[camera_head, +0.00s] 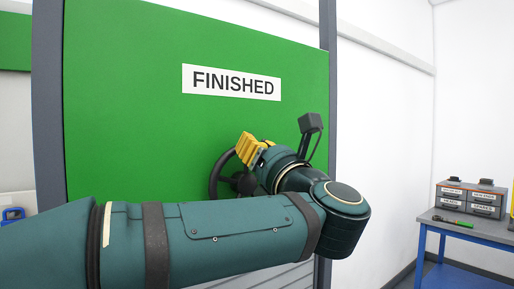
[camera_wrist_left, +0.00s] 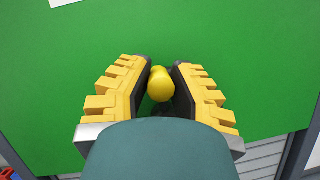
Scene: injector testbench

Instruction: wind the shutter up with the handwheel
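The dark handwheel (camera_head: 216,178) is mounted low on the green panel marked FINISHED. Its rim and hub (camera_head: 243,183) show to the left of my left gripper; my arm hides the rest. My left gripper (camera_head: 251,149) is at the wheel's upper right. In the left wrist view, a yellow knob (camera_wrist_left: 160,86) sits between the two yellow-and-black fingers, which close in on both its sides. Grey slats (camera_head: 285,276), which may be the shutter, show below the panel; how far they are raised cannot be told. My right gripper is out of view.
Grey posts (camera_head: 47,110) frame the green panel (camera_head: 120,90). A blue-legged table (camera_head: 440,222) at the right carries labelled grey boxes (camera_head: 470,198) and a small tool. A blue object (camera_head: 13,214) shows at the left edge. Floor between panel and table looks free.

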